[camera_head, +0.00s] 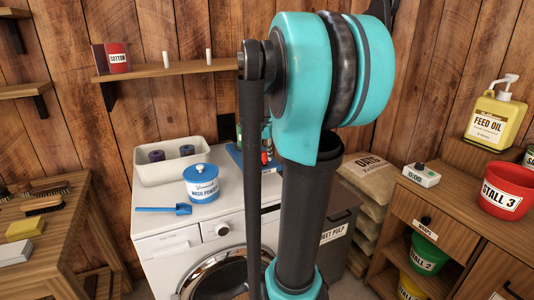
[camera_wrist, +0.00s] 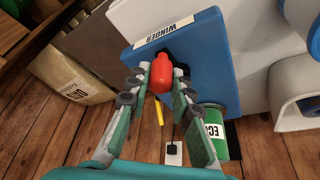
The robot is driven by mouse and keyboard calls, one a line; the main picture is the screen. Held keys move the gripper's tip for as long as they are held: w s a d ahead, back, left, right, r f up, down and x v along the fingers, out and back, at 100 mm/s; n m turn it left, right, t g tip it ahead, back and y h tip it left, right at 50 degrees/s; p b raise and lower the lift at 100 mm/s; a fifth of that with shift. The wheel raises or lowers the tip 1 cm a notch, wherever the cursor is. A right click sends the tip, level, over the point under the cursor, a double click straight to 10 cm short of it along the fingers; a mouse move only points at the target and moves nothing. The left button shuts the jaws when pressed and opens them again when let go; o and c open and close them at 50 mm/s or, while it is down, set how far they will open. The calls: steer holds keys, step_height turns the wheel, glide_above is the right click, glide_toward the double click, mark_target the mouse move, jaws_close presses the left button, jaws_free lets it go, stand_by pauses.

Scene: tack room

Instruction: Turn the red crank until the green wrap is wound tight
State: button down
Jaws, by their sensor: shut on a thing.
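The red crank handle (camera_wrist: 162,74) is between my fingertips in the wrist view. My gripper (camera_wrist: 161,85) is shut on it, with a finger on each side. Behind it is the blue winder board (camera_wrist: 200,55) with a white WINDER label. In the head view the winder (camera_head: 235,158) stands on the white washing machine, mostly hidden behind my arm. A small red part (camera_head: 265,157) shows beside the arm there.
A white tub (camera_head: 150,172) with two dark rolls, a blue-lidded wash powder pot (camera_head: 201,190) and a blue scoop (camera_head: 165,209) share the machine top. A green can (camera_wrist: 214,118) shows below the winder in the wrist view. Oats sacks (camera_head: 368,185) stand right of the machine.

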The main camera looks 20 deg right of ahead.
steer(key=m, duration=0.1)
steer(key=a+m+g+h, duration=0.1)
steer(key=m, duration=0.1)
steer(key=shift+w+a, duration=0.15)
steer(key=shift+a, duration=0.1)
steer(key=shift+w+a+m+g, duration=0.1)
steer(key=shift+a+m+g, duration=0.2)
steer(key=shift+m, duration=0.6)
steer(key=shift+w+a+m+g, duration=0.1)
steer(key=shift+a+m+g, duration=0.15)
steer(key=shift+m, duration=0.65)
steer(key=c, duration=1.3)
jaws_free()
steer(key=v, duration=1.2)
steer(key=shift+a, duration=0.15)
